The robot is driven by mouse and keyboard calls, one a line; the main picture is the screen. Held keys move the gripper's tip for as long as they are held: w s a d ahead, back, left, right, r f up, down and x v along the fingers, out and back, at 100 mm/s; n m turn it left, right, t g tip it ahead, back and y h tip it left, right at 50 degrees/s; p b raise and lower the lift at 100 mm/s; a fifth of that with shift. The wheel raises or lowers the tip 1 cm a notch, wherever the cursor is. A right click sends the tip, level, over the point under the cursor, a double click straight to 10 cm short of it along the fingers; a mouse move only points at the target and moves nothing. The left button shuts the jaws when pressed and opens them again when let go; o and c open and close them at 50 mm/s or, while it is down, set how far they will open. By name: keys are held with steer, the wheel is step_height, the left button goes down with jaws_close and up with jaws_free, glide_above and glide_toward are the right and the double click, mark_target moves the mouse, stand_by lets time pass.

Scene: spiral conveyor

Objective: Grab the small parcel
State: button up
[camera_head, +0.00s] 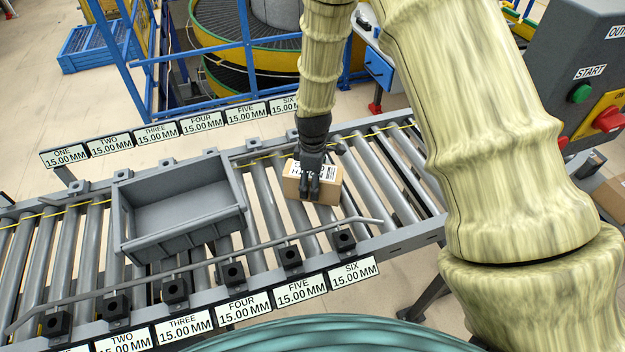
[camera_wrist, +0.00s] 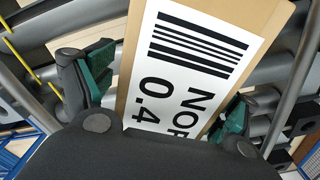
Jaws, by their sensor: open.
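The small parcel (camera_head: 325,189) is a brown cardboard box with a white label, lying on the roller conveyor (camera_head: 265,210) to the right of a grey bin. In the wrist view the parcel (camera_wrist: 200,75) fills the middle, with a barcode and large black print on its label. My gripper (camera_head: 313,190) is directly over the parcel, pointing down. In the wrist view its green-padded fingers (camera_wrist: 168,95) are spread apart, one on each side of the parcel. I cannot tell whether the pads touch it. The lower part of the parcel is partly hidden by the gripper body.
The empty grey bin (camera_head: 182,238) stands on the rollers left of the parcel. A guide rail (camera_head: 215,260) runs along the near side. Label plates line both edges. A control box with buttons (camera_head: 580,92) and another carton (camera_head: 612,197) are at the right.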

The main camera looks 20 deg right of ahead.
steer(key=shift+s+r, duration=0.2)
steer(key=shift+s, duration=0.1)
steer(key=shift+w+f, duration=0.15)
steer(key=c, duration=1.4)
